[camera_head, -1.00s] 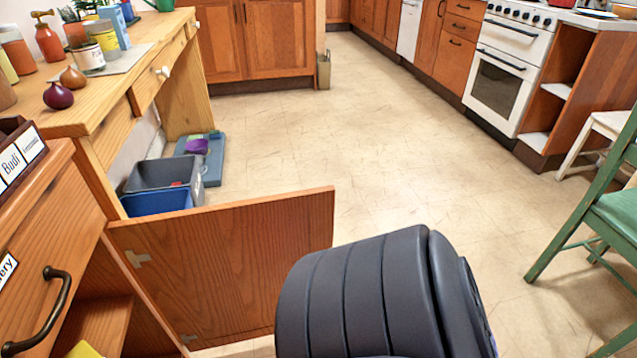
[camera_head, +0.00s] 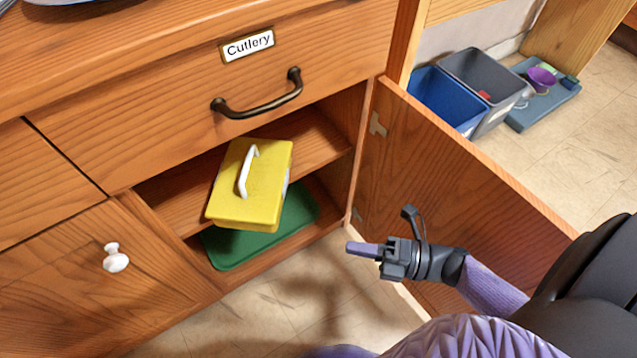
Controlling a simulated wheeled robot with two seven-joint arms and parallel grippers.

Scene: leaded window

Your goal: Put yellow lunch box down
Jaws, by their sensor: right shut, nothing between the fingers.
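The yellow lunch box (camera_head: 252,187), with a white handle on top, is in the open cupboard below the cutlery drawer. It rests on the middle shelf (camera_head: 180,196), and its front end sticks out past the shelf's front edge. No gripper touches it. My right gripper (camera_head: 364,249) is shut and empty, to the right of the box and apart from it, in front of the open cupboard door (camera_head: 450,190). My left gripper is not in view.
A green flat item (camera_head: 232,250) lies on the cupboard floor under the box. The cutlery drawer (camera_head: 150,125) is shut, with a dark handle (camera_head: 260,98). Blue (camera_head: 447,98) and grey (camera_head: 487,72) bins stand behind the door. The floor in front (camera_head: 280,310) is clear.

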